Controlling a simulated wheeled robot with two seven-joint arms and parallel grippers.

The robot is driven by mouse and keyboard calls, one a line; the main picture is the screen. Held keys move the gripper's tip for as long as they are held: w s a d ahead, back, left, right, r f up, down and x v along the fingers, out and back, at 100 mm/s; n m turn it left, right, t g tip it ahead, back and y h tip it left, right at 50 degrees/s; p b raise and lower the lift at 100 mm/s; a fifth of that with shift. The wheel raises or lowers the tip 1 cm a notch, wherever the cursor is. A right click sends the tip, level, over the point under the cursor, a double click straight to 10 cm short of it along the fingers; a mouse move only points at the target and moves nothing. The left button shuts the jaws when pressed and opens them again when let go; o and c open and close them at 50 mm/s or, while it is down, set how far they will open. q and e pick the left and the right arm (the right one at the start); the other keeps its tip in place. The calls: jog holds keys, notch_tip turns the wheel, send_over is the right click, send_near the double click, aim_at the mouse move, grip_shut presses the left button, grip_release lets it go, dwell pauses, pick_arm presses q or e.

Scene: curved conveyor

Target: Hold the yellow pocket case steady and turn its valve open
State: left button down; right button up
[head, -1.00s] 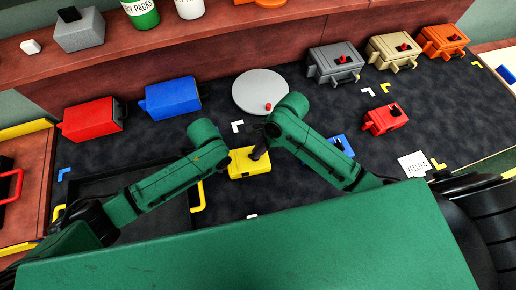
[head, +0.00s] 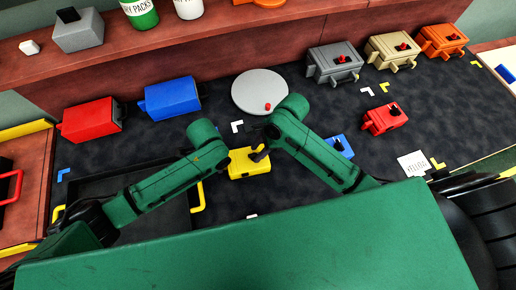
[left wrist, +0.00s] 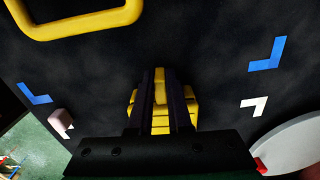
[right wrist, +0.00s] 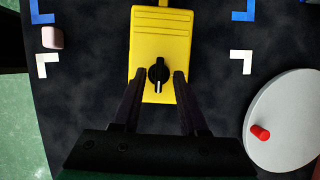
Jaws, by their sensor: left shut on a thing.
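The yellow pocket case (head: 240,166) lies on the dark work surface, near the middle of the head view. My left gripper (left wrist: 160,78) is shut on it; yellow parts of the case (left wrist: 190,106) show between and beside the fingers. In the right wrist view the case (right wrist: 161,45) has a round black valve knob (right wrist: 158,72) with a white pointer toward the bottom of the picture. My right gripper (right wrist: 158,75) is open above the case, its fingers on both sides of the knob with gaps. In the head view the right gripper (head: 260,156) partly covers the case.
A grey round plate (head: 260,91) with a red knob lies behind the case. A blue case (head: 341,147) and a red case (head: 386,119) are to the right. A dark tray with yellow handles (head: 197,197) is at left. Several other cases stand farther back.

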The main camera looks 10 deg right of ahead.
jog(key=v, duration=1.2)
pick_arm(q)
jog(key=c, duration=0.8)
grip_release()
jog(key=shift+o, duration=0.2)
jog(key=shift+r, duration=0.1)
